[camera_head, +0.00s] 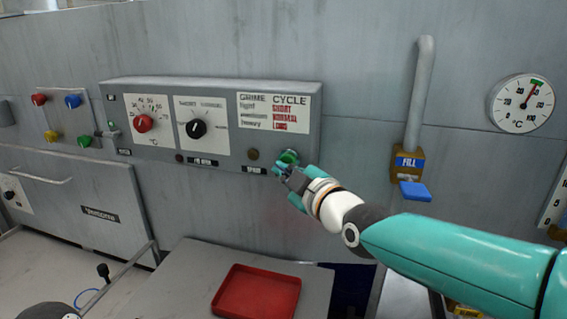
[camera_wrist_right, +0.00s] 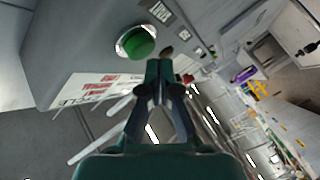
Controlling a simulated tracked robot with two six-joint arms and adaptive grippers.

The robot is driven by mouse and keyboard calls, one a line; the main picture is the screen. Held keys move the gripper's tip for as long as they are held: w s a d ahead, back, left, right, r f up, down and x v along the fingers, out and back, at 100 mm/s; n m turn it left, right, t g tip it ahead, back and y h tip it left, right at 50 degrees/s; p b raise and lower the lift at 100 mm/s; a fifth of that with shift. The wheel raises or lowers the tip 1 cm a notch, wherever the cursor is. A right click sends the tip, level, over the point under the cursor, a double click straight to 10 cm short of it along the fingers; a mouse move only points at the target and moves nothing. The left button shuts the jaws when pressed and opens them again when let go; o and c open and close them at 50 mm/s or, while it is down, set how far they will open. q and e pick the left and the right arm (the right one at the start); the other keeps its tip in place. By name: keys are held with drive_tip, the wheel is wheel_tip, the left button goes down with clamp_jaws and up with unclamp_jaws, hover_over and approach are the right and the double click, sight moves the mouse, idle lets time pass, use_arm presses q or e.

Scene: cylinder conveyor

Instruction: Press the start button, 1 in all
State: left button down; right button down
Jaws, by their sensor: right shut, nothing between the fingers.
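The start button is a round green button (camera_head: 289,156) at the lower right of the grey control panel (camera_head: 225,150). In the right wrist view the green button (camera_wrist_right: 137,41) shows clearly in its pale ring, just ahead and left of the fingertips. My right gripper (camera_head: 281,172) is shut and empty, its fingertips close below the button. In the wrist view its closed fingers (camera_wrist_right: 159,72) point toward the panel beside the button. I cannot tell whether they touch it. My left gripper is not in view.
The panel has a red knob (camera_head: 143,123) and a black knob (camera_head: 196,128). A blue FILL lever (camera_head: 415,191) and pipe stand to the right. A red tray (camera_head: 256,291) lies on the surface below. A dial gauge (camera_head: 522,103) hangs at upper right.

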drive_tip(key=shift+w+d+b, duration=0.25)
drive_tip(key=shift+w+b, duration=0.4)
drive_tip(key=shift+w, duration=0.15)
idle(1.2)
drive_tip(key=shift+s, duration=0.1)
drive_tip(key=shift+s+a+b, duration=0.25)
drive_tip(key=shift+s+b, duration=0.05)
drive_tip(key=shift+s, duration=0.5)
drive_tip(key=shift+r, duration=0.1)
drive_tip(key=s+p, duration=0.1)
drive_tip(key=s+a+p, duration=0.1)
drive_tip(key=s, duration=0.1)
drive_tip(key=s+p, duration=0.1)
drive_tip(key=shift+s+a, duration=0.3)
drive_tip(key=shift+s, duration=0.05)
idle(0.6)
